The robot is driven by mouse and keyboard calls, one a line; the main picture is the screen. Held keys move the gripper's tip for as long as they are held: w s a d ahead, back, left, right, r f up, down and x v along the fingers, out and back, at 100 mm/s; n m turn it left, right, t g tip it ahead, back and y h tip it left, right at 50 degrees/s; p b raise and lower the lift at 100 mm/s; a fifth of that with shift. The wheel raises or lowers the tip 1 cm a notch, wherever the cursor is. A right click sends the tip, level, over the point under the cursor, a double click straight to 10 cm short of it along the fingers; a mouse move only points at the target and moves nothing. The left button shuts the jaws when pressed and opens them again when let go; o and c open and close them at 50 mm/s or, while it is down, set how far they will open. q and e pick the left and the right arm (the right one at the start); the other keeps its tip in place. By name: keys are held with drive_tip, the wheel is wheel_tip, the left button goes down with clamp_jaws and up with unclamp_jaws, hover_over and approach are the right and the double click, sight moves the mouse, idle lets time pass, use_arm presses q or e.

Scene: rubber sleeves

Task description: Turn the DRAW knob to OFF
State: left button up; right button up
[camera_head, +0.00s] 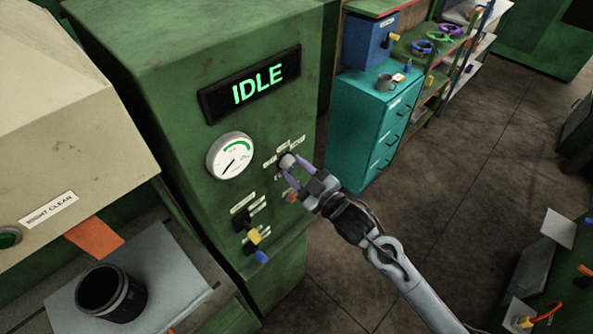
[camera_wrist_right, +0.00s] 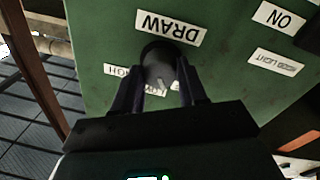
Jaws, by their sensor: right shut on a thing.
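The DRAW knob (camera_head: 287,160) is a dark round knob with a grey face on the green cabinet's front, right of the gauge. In the right wrist view the knob (camera_wrist_right: 158,62) sits beside an upside-down DRAW label (camera_wrist_right: 170,27), and a pale mark shows on its face. My right gripper (camera_head: 289,170) is shut on the knob, one finger on each side. Small labels surround the knob; one is partly hidden behind knob and fingers, and I cannot read OFF or tell which setting the knob points at. My left gripper is not in view.
The green cabinet (camera_head: 150,100) carries a display (camera_head: 250,85) reading IDLE and a white gauge (camera_head: 231,156). Switches with yellow and blue levers (camera_head: 256,243) sit below left of the knob. A teal drawer unit (camera_head: 370,125) stands behind right.

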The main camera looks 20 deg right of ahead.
drive_tip(key=shift+n, duration=1.1)
drive_tip(key=o, duration=1.1)
drive_tip(key=shift+c, duration=0.2)
drive_tip(key=b+v, duration=0.2)
drive_tip(key=v, duration=0.8)
drive_tip(key=shift+s+d, duration=0.2)
drive_tip(key=shift+s, duration=0.15)
drive_tip(key=shift+f, duration=0.1)
